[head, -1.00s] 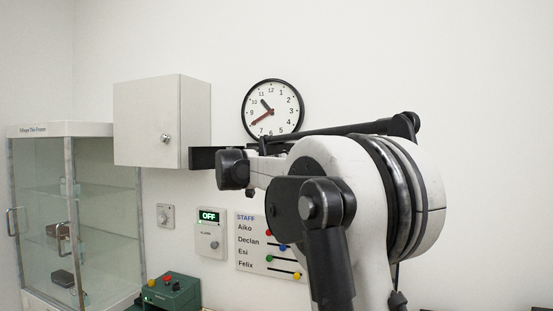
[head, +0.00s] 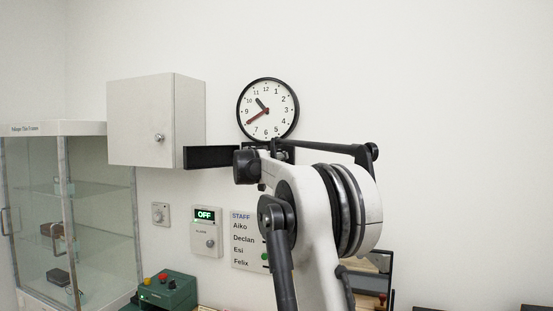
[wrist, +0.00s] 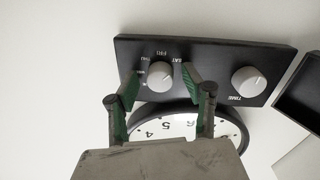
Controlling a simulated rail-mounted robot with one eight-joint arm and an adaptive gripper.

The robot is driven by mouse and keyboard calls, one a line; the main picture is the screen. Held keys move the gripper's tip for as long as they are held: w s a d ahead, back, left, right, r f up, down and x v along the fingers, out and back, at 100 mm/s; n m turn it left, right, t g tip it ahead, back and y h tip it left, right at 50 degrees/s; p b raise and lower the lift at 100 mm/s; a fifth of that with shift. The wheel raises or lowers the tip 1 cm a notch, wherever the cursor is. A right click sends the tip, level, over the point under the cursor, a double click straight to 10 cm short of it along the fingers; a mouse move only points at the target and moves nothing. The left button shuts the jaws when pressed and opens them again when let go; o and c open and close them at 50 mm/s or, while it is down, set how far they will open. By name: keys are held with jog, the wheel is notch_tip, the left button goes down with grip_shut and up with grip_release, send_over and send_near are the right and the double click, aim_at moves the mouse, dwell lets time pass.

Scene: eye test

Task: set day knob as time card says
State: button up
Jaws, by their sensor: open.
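A black panel (head: 210,157) sticks out from the wall just below the round clock. In the wrist view the panel (wrist: 215,66) carries two pale round knobs. The day knob (wrist: 160,76) has white day letters around it, FRI, SAT and THU among them. The other knob (wrist: 248,81) is marked TIME. My gripper (wrist: 160,73) is open, with one green-padded finger on each side of the day knob. I cannot tell whether the fingers touch it. The knob's pointer is too faint to read. I see no card that I can make out as the time card.
The clock (head: 267,109) shows about 10:40. A white wall cabinet (head: 142,122) is left of the panel. Below are a small dial (head: 160,213), a box showing OFF (head: 206,232), a staff board (head: 244,240) and a green button box (head: 168,290). A glass case (head: 70,215) stands left.

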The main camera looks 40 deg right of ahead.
jog(key=shift+c, duration=0.2)
grip_shut()
jog(key=shift+n, duration=0.3)
jog(key=shift+s+n+t, duration=0.1)
jog(key=shift+n+t, duration=0.2)
jog(key=shift+n, duration=4.2)
jog(key=shift+n+t, duration=0.3)
jog(key=shift+n, duration=4.5)
